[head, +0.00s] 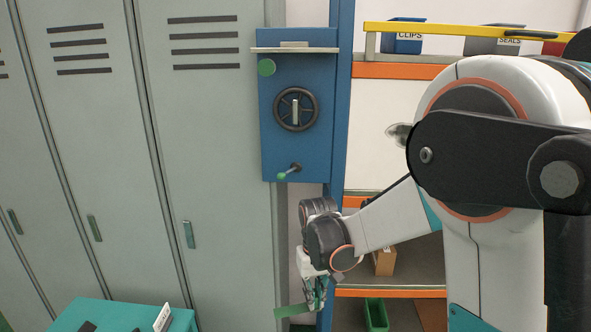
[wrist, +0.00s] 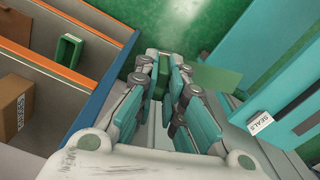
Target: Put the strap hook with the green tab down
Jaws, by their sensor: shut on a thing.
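My gripper (head: 317,296) hangs low in front of the blue post, pointing down. It is shut on the strap hook, whose flat green tab (head: 291,311) sticks out to the left of the fingers. In the wrist view my gripper (wrist: 164,80) shows its teal-padded fingers close together, with the green tab (wrist: 217,78) reaching out to the right near the fingertips. The hook part is mostly hidden between the fingers. I cannot see it touching any surface.
A teal cabinet (head: 120,313) with a SEALS card (head: 163,318) stands at lower left, before grey lockers (head: 205,130). A blue panel (head: 297,145) with handwheel and lever is above my gripper. Orange-edged shelves (head: 390,293) at right hold a cardboard box (head: 384,262) and green bin (head: 376,315).

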